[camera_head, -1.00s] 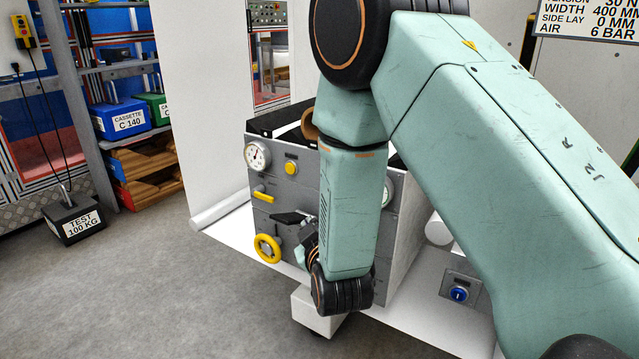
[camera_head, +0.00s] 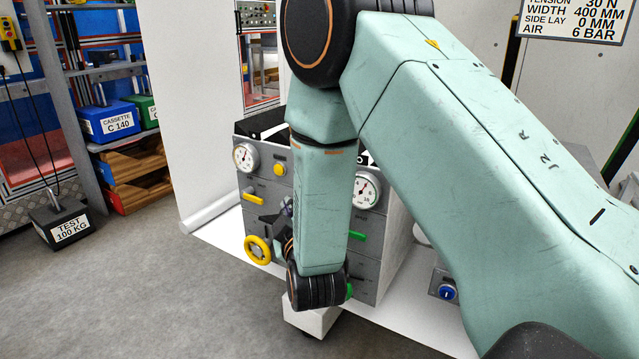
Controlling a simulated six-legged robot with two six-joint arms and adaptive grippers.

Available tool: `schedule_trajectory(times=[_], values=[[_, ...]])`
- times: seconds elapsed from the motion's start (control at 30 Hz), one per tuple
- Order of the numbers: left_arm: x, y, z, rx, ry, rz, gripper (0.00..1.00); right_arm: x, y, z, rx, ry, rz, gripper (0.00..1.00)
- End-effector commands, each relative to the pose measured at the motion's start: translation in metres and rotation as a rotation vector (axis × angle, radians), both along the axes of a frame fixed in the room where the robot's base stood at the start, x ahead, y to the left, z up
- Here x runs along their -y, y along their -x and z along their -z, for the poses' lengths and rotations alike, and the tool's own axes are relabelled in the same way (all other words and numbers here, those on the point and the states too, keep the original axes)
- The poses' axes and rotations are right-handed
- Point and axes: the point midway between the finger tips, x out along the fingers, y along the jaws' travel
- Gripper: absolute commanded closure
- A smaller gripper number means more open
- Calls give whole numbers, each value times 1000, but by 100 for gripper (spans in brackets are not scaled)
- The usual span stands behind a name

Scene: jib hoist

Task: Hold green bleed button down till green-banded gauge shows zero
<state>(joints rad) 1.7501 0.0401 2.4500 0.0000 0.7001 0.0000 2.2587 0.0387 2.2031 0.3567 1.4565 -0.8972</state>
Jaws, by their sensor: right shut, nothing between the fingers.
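A grey panel box (camera_head: 384,271) stands on a white base, partly behind my right arm. Its right-hand gauge (camera_head: 367,190) is partly visible beside my arm; its needle is off to one side, and the reading is too small to be sure of. A green lever (camera_head: 357,236) sticks out below that gauge. A bit of green (camera_head: 349,290) shows lower, at the edge of my wrist. The green bleed button cannot be seen; my arm covers the panel's middle. My left gripper is out of view.
The left half has another gauge (camera_head: 245,157), a yellow button (camera_head: 279,169), a yellow lever (camera_head: 254,196) and a yellow handwheel (camera_head: 258,249). A blue switch (camera_head: 446,291) sits at right. A test weight (camera_head: 62,222) stands far left.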

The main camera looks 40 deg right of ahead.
Motion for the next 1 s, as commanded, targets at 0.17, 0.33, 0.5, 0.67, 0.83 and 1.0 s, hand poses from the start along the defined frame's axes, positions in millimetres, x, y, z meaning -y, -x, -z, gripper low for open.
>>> schedule_trajectory(times=[0.17,0.33,0.5,0.67,0.83,1.0], values=[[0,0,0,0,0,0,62,15,-6,0,0,-6,2,100],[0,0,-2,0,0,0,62,33,-13,0,0,-6,1,100],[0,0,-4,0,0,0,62,54,-21,0,1,-5,1,100],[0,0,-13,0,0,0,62,67,-28,-1,0,-3,0,100],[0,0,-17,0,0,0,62,76,-32,0,0,-1,-2,100],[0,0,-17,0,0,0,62,78,-33,0,0,0,-3,100]])
